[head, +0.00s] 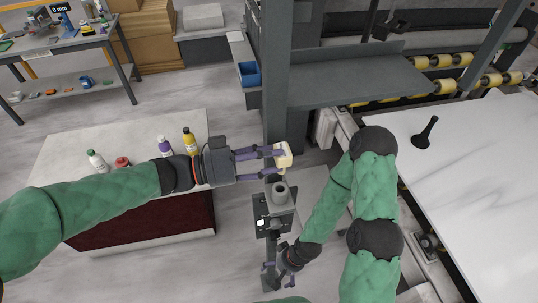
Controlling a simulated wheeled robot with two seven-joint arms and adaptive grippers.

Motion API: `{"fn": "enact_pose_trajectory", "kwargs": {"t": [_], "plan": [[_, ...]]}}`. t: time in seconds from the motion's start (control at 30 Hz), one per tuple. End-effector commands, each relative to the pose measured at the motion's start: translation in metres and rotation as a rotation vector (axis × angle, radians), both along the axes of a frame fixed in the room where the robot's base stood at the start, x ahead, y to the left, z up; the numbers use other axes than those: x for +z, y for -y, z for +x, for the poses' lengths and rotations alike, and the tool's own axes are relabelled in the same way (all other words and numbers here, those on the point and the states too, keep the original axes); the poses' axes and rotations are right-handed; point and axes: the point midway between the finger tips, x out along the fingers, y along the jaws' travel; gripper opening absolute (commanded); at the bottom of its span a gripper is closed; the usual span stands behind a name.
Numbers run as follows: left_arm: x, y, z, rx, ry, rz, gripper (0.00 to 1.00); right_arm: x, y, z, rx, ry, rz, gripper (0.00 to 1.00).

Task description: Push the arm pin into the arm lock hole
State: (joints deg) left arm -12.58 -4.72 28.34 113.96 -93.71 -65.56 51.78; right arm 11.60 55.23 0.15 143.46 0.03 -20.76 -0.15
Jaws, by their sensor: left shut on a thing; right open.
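My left gripper (278,162) comes in from the left and is shut on a small cream-coloured piece (284,154), which I take to be the arm pin's head. The piece is just above a grey round fitting (280,190) on top of a slim post. That fitting may hold the arm lock hole; I cannot tell whether the pin is in it. My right gripper (279,275) is lower, beside the post below a dark control box (267,224), and is open and empty.
A white stone slab (480,170) with a black tool (426,133) lies at the right, by yellow rollers (442,86). A counter (70,145) with bottles stands at the left. A grey machine column (277,70) rises behind the post. The floor at lower left is clear.

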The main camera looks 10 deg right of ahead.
Motion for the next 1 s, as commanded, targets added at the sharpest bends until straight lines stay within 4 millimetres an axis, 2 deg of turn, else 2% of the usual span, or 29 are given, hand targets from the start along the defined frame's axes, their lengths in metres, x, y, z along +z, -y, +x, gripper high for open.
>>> {"fn": "enact_pose_trajectory", "kwargs": {"t": [0.3, 1.0], "plan": [[0.002, -0.001, 0.000, 0.000, -0.010, 0.000, 0.01, 0.010, 0.000, 0.000, 0.000, 0.001, 0.000, 1.00], [-0.055, -0.001, 0.000, 0.000, -0.008, -0.001, 0.01, -0.026, 0.000, 0.000, 0.000, 0.001, 0.000, 1.00]]}}
